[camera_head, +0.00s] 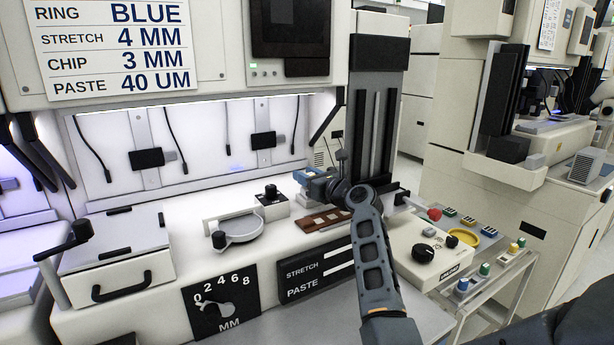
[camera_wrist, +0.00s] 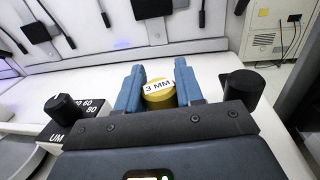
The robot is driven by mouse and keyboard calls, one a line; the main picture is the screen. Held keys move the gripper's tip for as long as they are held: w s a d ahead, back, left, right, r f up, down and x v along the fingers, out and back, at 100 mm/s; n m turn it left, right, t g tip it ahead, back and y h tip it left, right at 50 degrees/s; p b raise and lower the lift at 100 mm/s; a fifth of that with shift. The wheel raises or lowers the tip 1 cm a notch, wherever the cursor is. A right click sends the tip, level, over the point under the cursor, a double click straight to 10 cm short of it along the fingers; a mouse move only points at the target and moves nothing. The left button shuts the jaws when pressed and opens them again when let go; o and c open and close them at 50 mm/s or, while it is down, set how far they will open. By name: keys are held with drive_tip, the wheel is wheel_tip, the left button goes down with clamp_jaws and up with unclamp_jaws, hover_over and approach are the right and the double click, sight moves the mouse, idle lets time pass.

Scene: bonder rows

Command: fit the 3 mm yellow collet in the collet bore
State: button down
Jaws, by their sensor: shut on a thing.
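My gripper (camera_head: 311,173) is over the white machine bed, right of the small black knob. In the wrist view, its two blue fingers (camera_wrist: 160,70) are shut on the yellow collet (camera_wrist: 158,99), whose white label reads 3 MM. The collet sits between the fingers with its label facing the camera. In the head view I cannot make out the collet. The collet bore is not clearly visible in either view. A brown slotted block (camera_head: 326,220) lies on the bed just below my gripper.
A black dial marked UM (camera_wrist: 68,108) stands left of my gripper in the wrist view. A round plate with a handle (camera_head: 237,231) and a lidded box (camera_head: 118,250) are farther left. A side table (camera_head: 508,268) with coloured pieces stands right. A sign (camera_head: 120,45) reads CHIP 3 MM.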

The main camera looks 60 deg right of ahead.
drive_tip(key=shift+f, duration=0.2)
drive_tip(key=c, duration=0.6)
unclamp_jaws()
drive_tip(key=shift+r, duration=0.1)
drive_tip(key=shift+c, duration=0.2)
drive_tip(key=shift+b+v, duration=0.35)
drive_tip(key=shift+v, duration=3.55)
drive_tip(key=shift+s, duration=0.1)
